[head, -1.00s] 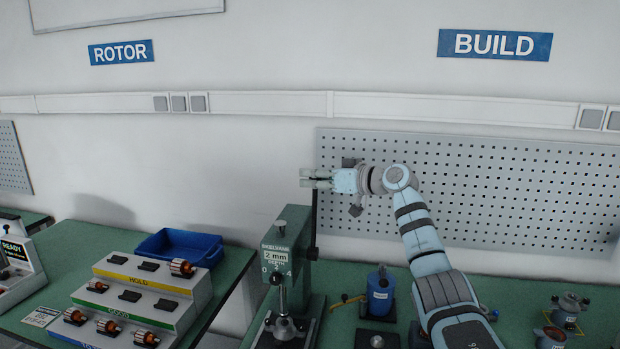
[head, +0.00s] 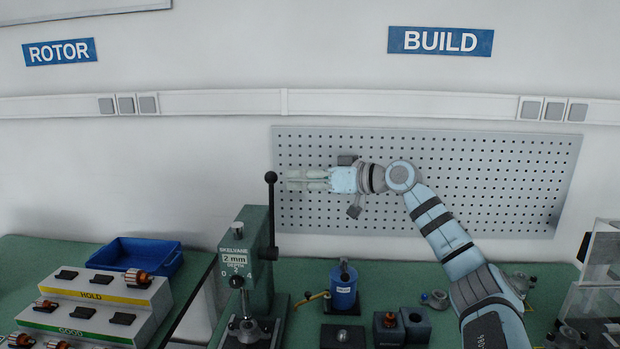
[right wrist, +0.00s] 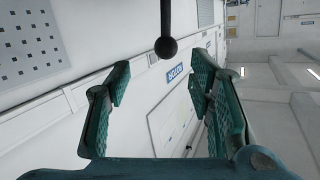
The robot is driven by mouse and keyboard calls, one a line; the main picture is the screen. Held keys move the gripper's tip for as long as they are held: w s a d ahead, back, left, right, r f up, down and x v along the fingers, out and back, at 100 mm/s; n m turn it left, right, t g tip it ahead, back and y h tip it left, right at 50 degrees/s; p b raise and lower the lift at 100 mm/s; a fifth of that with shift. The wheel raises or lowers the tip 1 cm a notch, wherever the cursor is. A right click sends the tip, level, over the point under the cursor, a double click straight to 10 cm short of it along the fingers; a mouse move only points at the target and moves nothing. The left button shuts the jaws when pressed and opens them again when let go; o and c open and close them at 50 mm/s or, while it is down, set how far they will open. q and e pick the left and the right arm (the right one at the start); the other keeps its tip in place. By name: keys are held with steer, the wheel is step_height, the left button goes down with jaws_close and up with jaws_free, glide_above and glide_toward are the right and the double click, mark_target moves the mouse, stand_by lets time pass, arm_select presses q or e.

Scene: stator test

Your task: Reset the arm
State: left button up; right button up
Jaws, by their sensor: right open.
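My right arm (head: 440,235) reaches up from the lower right of the head view, bent at the elbow, with its forward part level and pointing left. My right gripper (head: 288,180) is in front of the pegboard, just right of the press lever's black knob (head: 271,177). It is open and empty; in the right wrist view its two green fingers (right wrist: 160,92) stand apart with nothing between them. The knob also shows in the right wrist view (right wrist: 166,47), above the gap between the fingers. My left gripper is not in view.
The green press (head: 245,270) stands on the bench (head: 395,280) below the gripper. A blue canister (head: 343,287) and dark blocks (head: 402,328) stand to its right. A stepped rack (head: 95,312) with rotors and a blue bin (head: 135,255) are at left. The pegboard (head: 500,180) is behind.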

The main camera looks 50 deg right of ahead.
steer(key=shift+v, duration=0.9)
steer(key=shift+s, duration=0.2)
